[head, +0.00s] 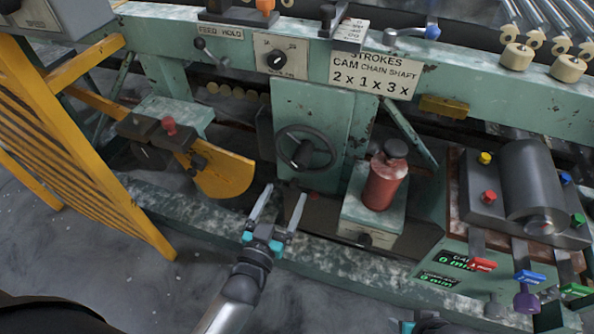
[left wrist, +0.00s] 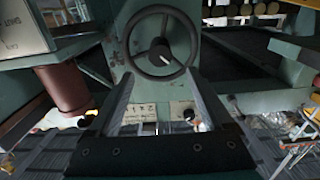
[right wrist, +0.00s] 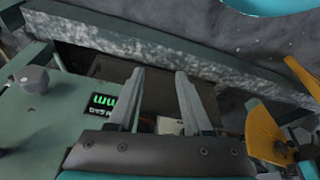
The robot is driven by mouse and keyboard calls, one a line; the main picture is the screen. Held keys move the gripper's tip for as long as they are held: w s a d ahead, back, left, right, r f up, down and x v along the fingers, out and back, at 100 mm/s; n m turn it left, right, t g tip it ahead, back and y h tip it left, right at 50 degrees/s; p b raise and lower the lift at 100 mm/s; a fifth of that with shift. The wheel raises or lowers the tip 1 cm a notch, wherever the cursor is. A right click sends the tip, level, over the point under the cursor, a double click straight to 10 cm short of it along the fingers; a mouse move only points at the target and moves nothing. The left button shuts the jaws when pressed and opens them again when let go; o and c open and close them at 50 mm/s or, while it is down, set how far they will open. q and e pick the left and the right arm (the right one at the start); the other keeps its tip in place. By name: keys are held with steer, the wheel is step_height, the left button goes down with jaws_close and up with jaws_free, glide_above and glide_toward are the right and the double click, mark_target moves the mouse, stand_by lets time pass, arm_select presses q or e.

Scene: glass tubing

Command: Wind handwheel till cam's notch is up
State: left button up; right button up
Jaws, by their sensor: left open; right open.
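The dark handwheel (head: 303,153) is on the front of a green housing, with a knob or handle standing out near its middle. In the left wrist view the handwheel (left wrist: 160,52) is just beyond my fingertips. My left gripper (head: 283,200) is open and empty, below and slightly left of the wheel, apart from it. My right gripper (right wrist: 160,80) is open and empty in the right wrist view, low by the machine's base. I cannot pick out the cam's notch with certainty. A yellow rounded plate (head: 226,176) stands left of the wheel.
A sign (head: 374,75) reads strokes, cam, chain, shaft, 2x, 1x, 3x. A red bottle (head: 384,183) stands on a green block right of the wheel. A yellow guard (head: 50,130) is at the left. A grey roller unit (head: 530,185) with coloured knobs is at the right.

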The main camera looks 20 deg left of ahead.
mark_target(297, 167)
arm_select(q)
steer(key=w+b, duration=0.3)
steer(key=w, duration=0.5)
steer(key=shift+d+f, duration=0.1)
steer(key=shift+w, duration=0.7)
arm_select(e)
step_height(297, 167, up, 6)
steer(key=w+a+t, duration=0.1)
steer(key=t, duration=0.1)
steer(key=shift+w+a+y, duration=0.2)
steer(key=shift+w+y, duration=0.05)
steer(key=shift+y, duration=0.05)
arm_select(q)
jaws_close()
